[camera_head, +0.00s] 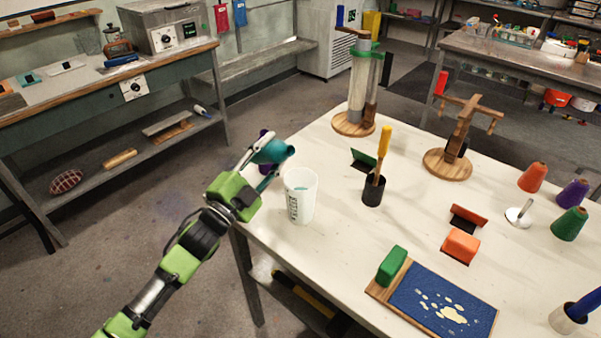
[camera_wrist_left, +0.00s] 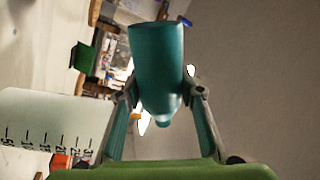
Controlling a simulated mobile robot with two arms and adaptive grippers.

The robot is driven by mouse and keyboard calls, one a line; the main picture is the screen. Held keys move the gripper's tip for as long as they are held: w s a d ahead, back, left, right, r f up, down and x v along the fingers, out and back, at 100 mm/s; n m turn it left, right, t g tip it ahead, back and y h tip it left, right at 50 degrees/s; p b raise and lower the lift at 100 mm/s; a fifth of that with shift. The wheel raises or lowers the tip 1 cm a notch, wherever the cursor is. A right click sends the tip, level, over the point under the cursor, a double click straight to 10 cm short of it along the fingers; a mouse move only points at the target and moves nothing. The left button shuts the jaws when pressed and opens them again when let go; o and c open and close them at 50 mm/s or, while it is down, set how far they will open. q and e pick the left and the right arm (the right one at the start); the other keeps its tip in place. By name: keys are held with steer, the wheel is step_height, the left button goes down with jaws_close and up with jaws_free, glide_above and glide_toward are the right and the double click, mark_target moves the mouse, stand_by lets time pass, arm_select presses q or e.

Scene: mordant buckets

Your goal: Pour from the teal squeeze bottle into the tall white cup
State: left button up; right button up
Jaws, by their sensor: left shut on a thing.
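The teal squeeze bottle (camera_head: 272,152) is in my left gripper (camera_head: 254,163), which is shut on it. In the head view the bottle lies tipped far over, close to level, above the table's left edge. The tall white cup (camera_head: 300,200) stands upright on the table, just right of and below the bottle. A small teal patch shows inside its rim. In the left wrist view the bottle (camera_wrist_left: 158,60) sits between the fingers (camera_wrist_left: 160,100), its narrow end towards the palm. The cup (camera_wrist_left: 45,125) is at the left there, with dark scale marks. No stream is visible. My right gripper is not in view.
A dark holder (camera_head: 373,191) with a yellow-handled tool stands right of the cup. A wooden stand with clear cylinders (camera_head: 360,90) is at the back. A blue board (camera_head: 445,305), a green block (camera_head: 391,266) and an orange block (camera_head: 461,246) lie nearer. Free tabletop surrounds the cup's front.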

mark_target(264, 163)
arm_select(q)
steer(key=r+n+p, duration=0.2)
steer(key=p, duration=0.1)
steer(key=r+n+y+p, duration=0.1)
steer(key=p, duration=0.1)
steer(key=shift+s+d+r+n, duration=0.2)
steer(key=shift+s+d+n, duration=0.1)
steer(key=shift+d, duration=0.05)
steer(key=f+n+p, duration=0.1)
steer(key=n, duration=0.1)
steer(key=n+y+p, duration=0.1)
steer(key=n, duration=0.1)
steer(key=w+a+f+n+p, duration=0.1)
steer(key=n, duration=0.1)
steer(key=shift+a+f+g+y+p, duration=0.1)
steer(key=shift+f+g+y+p, duration=0.2)
steer(key=shift+f+p, duration=0.1)
steer(key=f+n, duration=0.2)
steer(key=f+b, duration=0.1)
steer(key=shift+w+a+f+n, duration=0.2)
steer(key=shift+w+a+n, duration=0.1)
steer(key=shift+a+n, duration=0.1)
steer(key=shift+w+f+n+g+y, duration=0.1)
steer(key=shift+f+n+g+y, duration=0.2)
steer(key=shift+f+n, duration=0.3)
step_height(264, 163, up, 6)
steer(key=p, duration=0.5)
steer(key=shift+a, duration=0.1)
steer(key=shift+f, duration=0.1)
steer(key=shift+f, duration=0.1)
